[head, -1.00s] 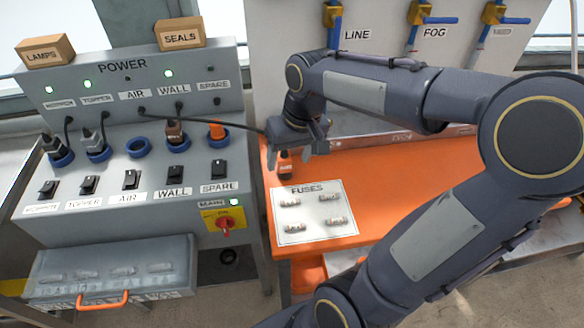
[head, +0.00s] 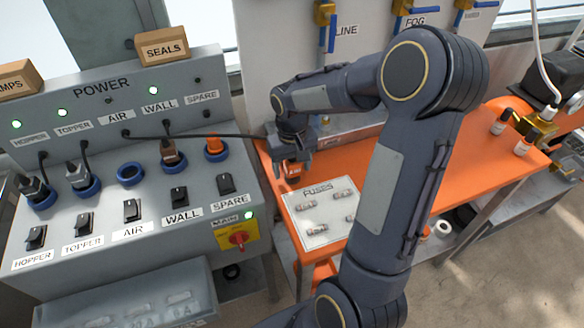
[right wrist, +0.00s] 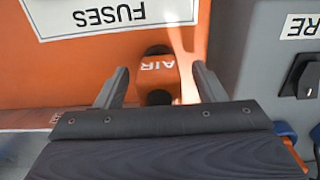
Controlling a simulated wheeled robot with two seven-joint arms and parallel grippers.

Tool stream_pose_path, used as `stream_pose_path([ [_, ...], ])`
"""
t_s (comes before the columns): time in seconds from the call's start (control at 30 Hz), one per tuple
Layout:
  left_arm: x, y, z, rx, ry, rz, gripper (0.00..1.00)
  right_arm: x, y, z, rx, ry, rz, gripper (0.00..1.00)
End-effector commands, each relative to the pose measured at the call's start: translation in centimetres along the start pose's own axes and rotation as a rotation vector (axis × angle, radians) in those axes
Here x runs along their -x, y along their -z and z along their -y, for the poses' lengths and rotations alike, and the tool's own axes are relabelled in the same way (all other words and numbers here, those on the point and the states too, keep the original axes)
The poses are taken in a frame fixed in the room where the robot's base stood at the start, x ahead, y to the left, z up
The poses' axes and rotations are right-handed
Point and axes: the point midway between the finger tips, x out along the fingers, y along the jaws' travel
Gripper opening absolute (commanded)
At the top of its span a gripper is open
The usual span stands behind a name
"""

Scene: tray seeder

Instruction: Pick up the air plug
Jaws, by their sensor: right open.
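The air plug (right wrist: 157,72) is orange with a dark end and a white AIR label. It lies on the orange bench top just below the fuses card in the right wrist view. My right gripper (right wrist: 160,88) is open, with one finger on each side of the plug and visible gaps between. In the head view the right gripper (head: 291,160) points down over the plug, of which a small orange part (head: 292,170) shows. A dark cable (head: 215,135) runs from the panel towards the gripper. My left gripper is not in view.
The grey power panel (head: 100,118) stands left of the bench (head: 400,190). Its AIR socket (head: 130,173) is an empty blue ring; the other sockets hold plugs. The fuses card (head: 318,232) lies close by.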

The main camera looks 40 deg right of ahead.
Motion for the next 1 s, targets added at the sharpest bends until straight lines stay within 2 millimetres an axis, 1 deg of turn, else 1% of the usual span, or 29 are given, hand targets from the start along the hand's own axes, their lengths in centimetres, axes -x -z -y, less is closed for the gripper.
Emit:
stream_pose_path([
  [0.17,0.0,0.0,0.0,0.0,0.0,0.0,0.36,0.0,0.0,0.0,-0.001,0.0,-0.001,0.64],
  [0.2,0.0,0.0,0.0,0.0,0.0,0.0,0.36,0.0,0.0,0.0,-0.001,0.0,-0.001,0.61],
  [0.5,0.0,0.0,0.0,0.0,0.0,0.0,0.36,0.0,0.0,0.0,-0.001,0.0,-0.001,0.22],
  [0.6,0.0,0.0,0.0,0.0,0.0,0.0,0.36,0.1,0.0,0.0,-0.001,0.001,-0.002,0.11],
  [0.87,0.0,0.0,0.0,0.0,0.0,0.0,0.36,0.2,0.0,0.0,-0.001,0.001,-0.002,0.11],
  [1.0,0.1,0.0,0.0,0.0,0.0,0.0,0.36,1.1,0.1,0.0,-0.001,0.001,-0.004,0.11],
])
